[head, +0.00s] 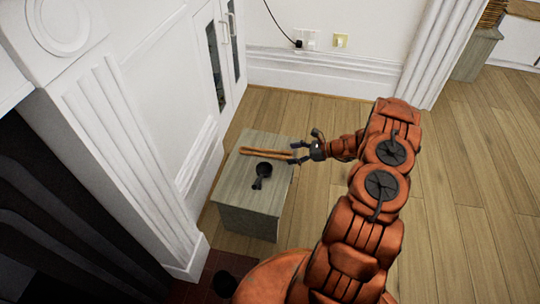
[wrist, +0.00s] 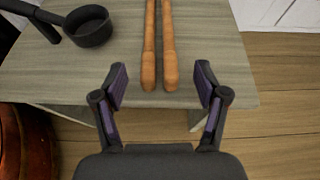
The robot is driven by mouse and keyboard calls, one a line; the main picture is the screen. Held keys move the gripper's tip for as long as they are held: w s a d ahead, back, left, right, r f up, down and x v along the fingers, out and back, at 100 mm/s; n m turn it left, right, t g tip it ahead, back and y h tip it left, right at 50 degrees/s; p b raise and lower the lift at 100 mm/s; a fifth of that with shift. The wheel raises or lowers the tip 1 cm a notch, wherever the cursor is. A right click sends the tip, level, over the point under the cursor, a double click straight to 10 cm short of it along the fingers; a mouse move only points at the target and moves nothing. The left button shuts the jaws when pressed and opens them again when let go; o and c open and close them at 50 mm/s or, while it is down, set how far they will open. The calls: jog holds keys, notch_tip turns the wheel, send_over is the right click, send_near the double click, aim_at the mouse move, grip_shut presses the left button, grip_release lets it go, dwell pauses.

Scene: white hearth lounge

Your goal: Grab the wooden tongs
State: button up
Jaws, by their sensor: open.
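The wooden tongs (head: 266,153) lie flat on top of a small grey wooden box-like table, with their near ends close to its right edge. In the wrist view the tongs (wrist: 149,50) show as two brown parallel arms pointing towards my gripper; their far ends are cut off by the frame. My gripper (head: 298,151) is open at the table's right edge. In the wrist view my gripper (wrist: 161,82) has one finger on each side of the tongs' near ends, with a gap on both sides. I cannot tell the exact height between fingers and tongs.
A small black pan (head: 262,172) lies on the grey table (head: 238,190) beside the tongs; it also shows in the wrist view (wrist: 90,30). A white cabinet (head: 222,60) and fireplace surround stand left of the table. The wooden floor (head: 475,200) to the right is clear.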

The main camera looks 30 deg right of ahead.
aim_at(285, 154)
jog(key=shift+x, duration=1.3)
jog(key=c, duration=1.3)
